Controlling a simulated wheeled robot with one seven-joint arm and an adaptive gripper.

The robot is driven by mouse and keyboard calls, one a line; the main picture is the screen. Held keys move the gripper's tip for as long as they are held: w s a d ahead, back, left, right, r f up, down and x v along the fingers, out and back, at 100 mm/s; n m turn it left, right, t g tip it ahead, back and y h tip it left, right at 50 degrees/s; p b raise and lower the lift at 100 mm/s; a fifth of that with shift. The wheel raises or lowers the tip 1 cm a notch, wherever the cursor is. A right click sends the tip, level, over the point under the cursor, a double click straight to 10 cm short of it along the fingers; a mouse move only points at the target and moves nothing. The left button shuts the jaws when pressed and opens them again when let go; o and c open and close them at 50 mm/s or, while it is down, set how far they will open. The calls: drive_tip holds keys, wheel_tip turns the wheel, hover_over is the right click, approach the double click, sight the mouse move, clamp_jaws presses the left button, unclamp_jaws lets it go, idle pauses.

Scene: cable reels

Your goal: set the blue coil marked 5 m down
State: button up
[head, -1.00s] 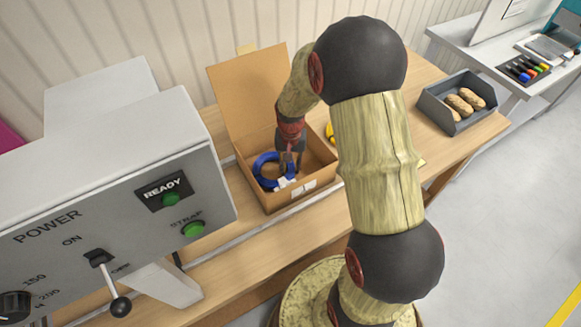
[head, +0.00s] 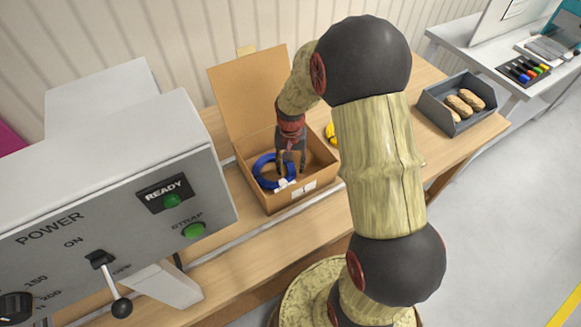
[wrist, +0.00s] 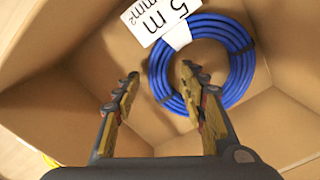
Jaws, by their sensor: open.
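The blue coil (head: 263,169) lies inside an open cardboard box (head: 318,178) on the wooden bench. In the wrist view the blue coil (wrist: 236,50) lies on the box floor, with a white tag (wrist: 157,18) reading "5 m" at its upper left. My gripper (head: 290,169) is inside the box, over the coil's right part.
A grey machine (head: 110,200) with a lever and a READY light stands at the left. A grey bin (head: 432,108) with tan bundles is at the right. The box flap stands up.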

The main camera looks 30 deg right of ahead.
drive_tip(key=s+a+r+n+t+p, duration=0.1)
drive_tip(key=s+a+r, duration=0.2)
drive_tip(key=r, duration=0.9)
drive_tip(key=s+a+r+n+t+p, duration=0.1)
drive_tip(key=s+a+r+n, duration=0.15)
drive_tip(key=r, duration=0.95)
drive_tip(key=s+a+r+n+t, duration=0.1)
drive_tip(key=s+a+r, duration=0.2)
drive_tip(key=s, duration=0.4)
drive_tip(key=s+a+r+n+t, duration=0.2)
drive_tip(key=s+a+r, duration=0.1)
drive_tip(key=s, duration=0.4)
drive_tip(key=shift+s+a+r+t, duration=0.2)
drive_tip(key=shift+a+r+t, duration=0.15)
drive_tip(key=shift+r, duration=0.5)
drive_tip(key=shift+f, duration=0.3)
